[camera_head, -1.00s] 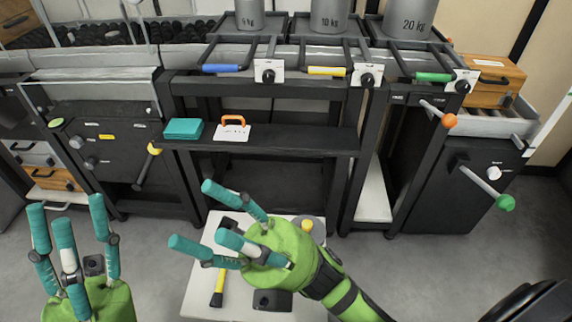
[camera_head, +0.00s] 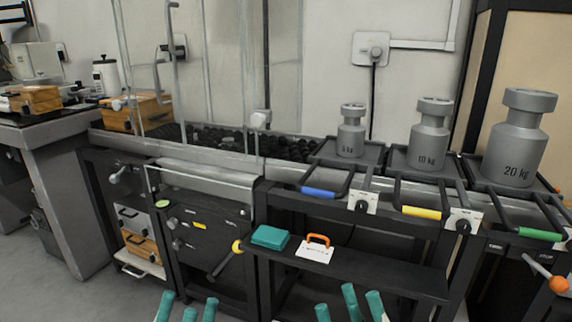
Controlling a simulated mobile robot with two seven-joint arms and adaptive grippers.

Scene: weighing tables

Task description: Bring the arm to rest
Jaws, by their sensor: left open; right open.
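My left gripper (camera_head: 188,308) shows only its teal fingertips at the bottom edge, left of centre. The fingertips are spread and nothing shows between them. My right gripper (camera_head: 348,306) also shows only teal fingertips at the bottom edge, right of centre, in front of the black shelf. They are spread apart with nothing seen between them. The palms and arms of both are below the picture.
A black shelf (camera_head: 400,276) holds a teal box (camera_head: 270,237) and a white card with an orange handle (camera_head: 315,248). Behind it stand 5 kg (camera_head: 351,135), 10 kg (camera_head: 428,140) and 20 kg (camera_head: 514,145) weights on trays. Floor is clear at lower left.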

